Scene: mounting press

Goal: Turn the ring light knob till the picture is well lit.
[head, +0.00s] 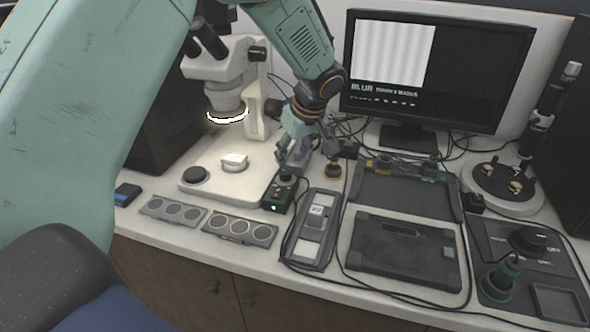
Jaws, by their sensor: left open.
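The ring light (228,116) glows white under the microscope head (218,68). A small black control box (277,197) with a green lamp stands on the bench at the right edge of the microscope base. Its dark knob (286,175) sits on top. My left gripper (305,158) is open and points down just above and behind the box, with one finger close to the knob. I cannot tell whether it touches. The monitor (430,70) shows a bright picture with soft grey stripes and the word BLUR below it. My right gripper is out of view.
A pale sample (234,161) and a black disc (196,174) sit on the microscope base (222,184). Trays of round pieces (240,229) lie in front. A long dark holder (312,230), black cases (405,248) and cables crowd the right.

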